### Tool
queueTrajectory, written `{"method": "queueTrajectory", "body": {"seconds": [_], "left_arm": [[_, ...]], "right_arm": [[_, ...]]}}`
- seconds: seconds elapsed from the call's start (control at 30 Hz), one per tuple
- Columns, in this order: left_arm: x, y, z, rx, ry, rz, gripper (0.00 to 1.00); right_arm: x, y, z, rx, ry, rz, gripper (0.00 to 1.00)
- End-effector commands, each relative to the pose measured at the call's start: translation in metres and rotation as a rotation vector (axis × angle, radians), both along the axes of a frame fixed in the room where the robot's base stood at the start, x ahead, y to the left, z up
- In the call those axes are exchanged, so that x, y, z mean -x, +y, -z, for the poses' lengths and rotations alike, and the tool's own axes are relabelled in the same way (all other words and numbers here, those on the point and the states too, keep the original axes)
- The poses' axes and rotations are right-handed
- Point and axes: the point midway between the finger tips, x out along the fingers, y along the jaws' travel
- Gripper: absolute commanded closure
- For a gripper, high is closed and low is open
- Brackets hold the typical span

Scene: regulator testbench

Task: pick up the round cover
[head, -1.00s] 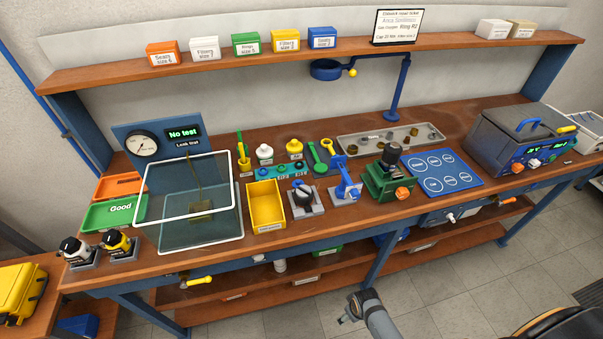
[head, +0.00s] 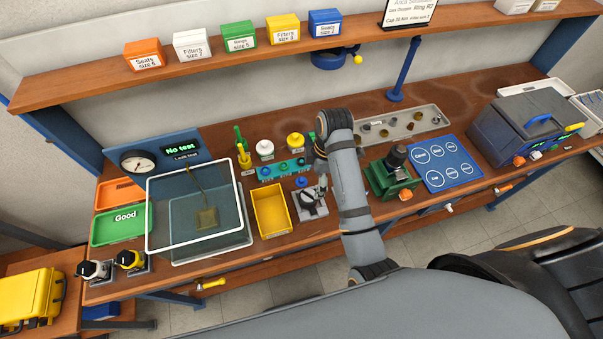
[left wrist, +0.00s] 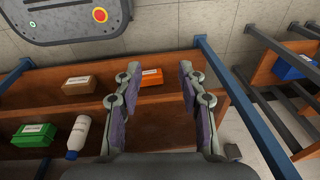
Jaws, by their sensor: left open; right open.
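A dark round part with a blue knob, which may be the round cover (head: 309,198), sits on a grey square stand (head: 314,212) right of the yellow bin. My right gripper (head: 321,190) is directly over this stand, pointing down, with its fingers close to the part; they hide some of it, and I cannot tell whether they touch. It is open. My left gripper (left wrist: 160,103) shows only in the left wrist view, open and empty, in front of the shelf below the bench.
The yellow bin (head: 271,212) and teal block (head: 283,171) are close left of the stand. The green fixture with a black top (head: 393,174) and blue mat (head: 444,165) stand right of my arm. A white-framed clear screen (head: 192,246) is further left.

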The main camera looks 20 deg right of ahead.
Motion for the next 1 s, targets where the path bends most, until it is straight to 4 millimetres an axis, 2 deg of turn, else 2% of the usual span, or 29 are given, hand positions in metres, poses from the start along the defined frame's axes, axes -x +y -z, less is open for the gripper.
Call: {"method": "queueTrajectory", "body": {"seconds": [0.1, 0.17, 0.27, 0.4, 0.5, 0.57, 0.67, 0.8, 0.9, 1.0], "left_arm": [[-0.020, 0.001, -0.002, -0.001, -0.027, 0.001, 0.60], [-0.018, 0.001, -0.002, -0.001, -0.026, 0.001, 0.60], [0.002, 0.001, -0.004, -0.002, 0.004, 0.000, 0.60], [0.039, 0.002, -0.008, -0.003, 0.059, -0.002, 0.60], [0.049, 0.002, -0.009, -0.002, 0.072, -0.001, 0.60], [0.046, 0.002, -0.010, -0.003, 0.067, -0.001, 0.60], [0.026, 0.002, -0.011, -0.002, 0.039, -0.001, 0.60], [-0.003, 0.001, -0.026, -0.002, -0.005, 0.001, 0.60], [-0.005, 0.002, -0.032, -0.002, -0.007, 0.001, 0.60], [0.004, 0.002, -0.032, -0.002, 0.008, 0.000, 0.60]], "right_arm": [[0.000, 0.001, -0.001, -0.002, 0.004, -0.015, 0.17], [0.000, 0.001, -0.001, -0.002, 0.005, -0.016, 0.17], [0.000, 0.003, 0.008, -0.002, 0.007, -0.015, 0.17], [0.000, 0.006, 0.033, -0.001, 0.007, -0.014, 0.17], [-0.001, 0.008, 0.046, -0.002, 0.004, -0.014, 0.17], [-0.001, 0.008, 0.050, -0.002, 0.003, -0.013, 0.17], [-0.001, 0.008, 0.052, -0.002, 0.002, -0.013, 0.17], [-0.001, 0.015, 0.064, -0.002, 0.007, -0.014, 0.17], [-0.003, 0.020, 0.082, 0.000, 0.007, -0.014, 0.17], [-0.004, 0.022, 0.096, -0.001, 0.004, -0.014, 0.17]]}}
